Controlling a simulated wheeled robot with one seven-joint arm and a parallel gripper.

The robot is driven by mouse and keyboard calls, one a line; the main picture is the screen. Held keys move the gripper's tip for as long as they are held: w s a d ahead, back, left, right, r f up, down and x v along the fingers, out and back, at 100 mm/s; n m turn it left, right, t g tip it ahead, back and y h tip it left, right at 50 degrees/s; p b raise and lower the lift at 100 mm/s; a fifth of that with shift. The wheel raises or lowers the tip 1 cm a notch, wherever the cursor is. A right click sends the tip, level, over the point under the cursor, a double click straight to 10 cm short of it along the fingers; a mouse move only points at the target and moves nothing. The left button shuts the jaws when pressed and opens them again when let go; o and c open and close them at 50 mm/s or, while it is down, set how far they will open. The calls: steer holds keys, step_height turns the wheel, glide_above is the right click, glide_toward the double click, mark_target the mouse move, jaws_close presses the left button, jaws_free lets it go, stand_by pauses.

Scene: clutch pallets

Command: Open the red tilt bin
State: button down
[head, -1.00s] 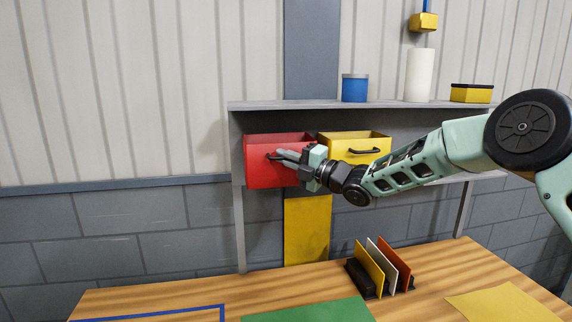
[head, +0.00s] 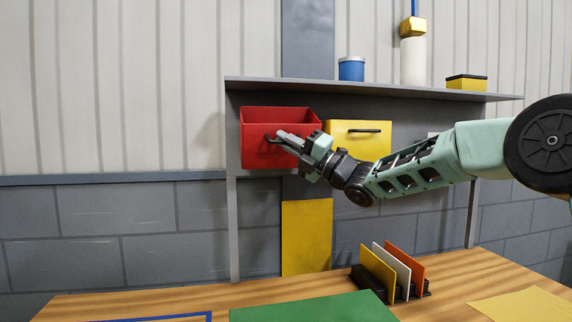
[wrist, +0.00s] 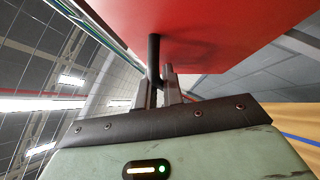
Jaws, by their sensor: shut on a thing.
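The red tilt bin (head: 262,150) hangs under the grey shelf at the left in the head view. Its top is tipped outward and its red inside shows above the front face. A dark bar handle is on its front. My gripper (head: 282,137) reaches it from the right and is shut on this handle. In the wrist view, the red bin (wrist: 205,25) fills the top, and the dark handle (wrist: 153,58) runs down to my two fingers (wrist: 160,92). The fingers hide part of the handle.
A yellow bin (head: 345,142) with a dark handle hangs just right of the red one. The shelf (head: 300,84) above carries a blue can (head: 351,69) and other containers. A card rack (head: 400,288) and green mat (head: 310,308) lie on the wooden table below.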

steer(key=f+n+y+b, duration=0.1)
steer(key=b, duration=0.2)
steer(key=s+f+n+g+b, duration=0.1)
steer(key=b, duration=0.3)
steer(key=shift+d+n+g+y, duration=0.15)
steer(key=shift+n+g+y, duration=0.15)
steer(key=shift+n+y, duration=0.1)
steer(key=shift+s+n+y+b, duration=0.15)
steer(key=shift+n+y+b, duration=0.2)
steer(key=shift+b, duration=0.35)
steer(key=shift+r, duration=0.1)
steer(key=c, duration=1.8)
jaws_free()
steer(key=shift+d, duration=0.1)
steer(key=b+v, duration=0.4)
steer(key=v, duration=1.3)
steer(key=shift+d, duration=0.3)
